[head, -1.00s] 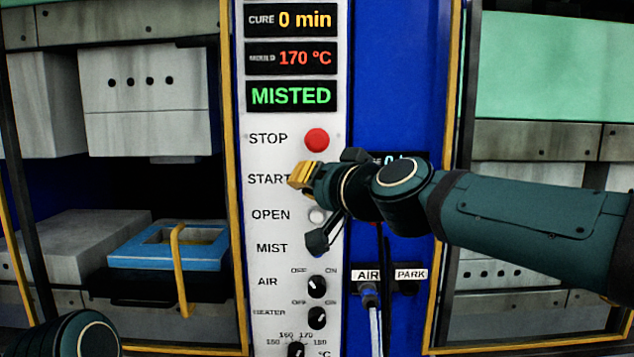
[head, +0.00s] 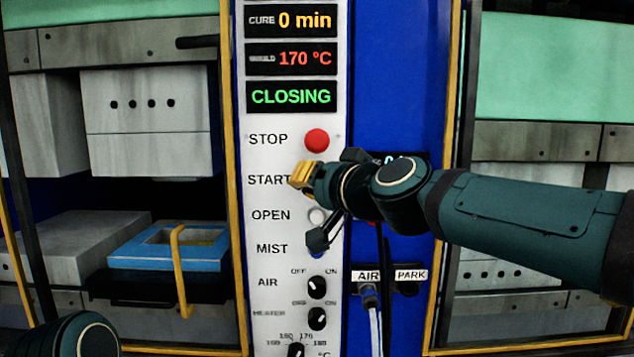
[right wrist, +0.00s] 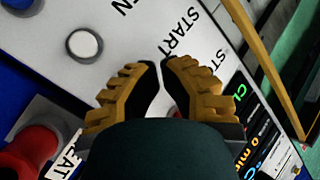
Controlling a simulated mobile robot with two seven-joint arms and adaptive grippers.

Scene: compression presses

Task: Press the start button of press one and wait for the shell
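Press one's white control panel (head: 260,190) stands mid-view, with a red STOP button (head: 316,140) and the START label (head: 268,180) below it. My right gripper (head: 300,176) is at the START row, its yellow fingertips against or just in front of the panel; they hide the start button. In the right wrist view, the two fingers (right wrist: 162,68) nearly meet at the tips beside the word START, with nothing between them. The status display (head: 291,96) reads CLOSING in green. The upper mould block (head: 146,115) hangs above the blue frame (head: 135,250) on the lower bed. My left gripper is out of view.
Displays above show CURE 0 min (head: 291,20) and 170 °C (head: 291,59). A pale OPEN button (head: 317,216) and AIR (head: 317,287) and HEATER knobs sit below. Yellow-edged posts (head: 230,120) flank the panel. A second press (head: 540,145) stands at right.

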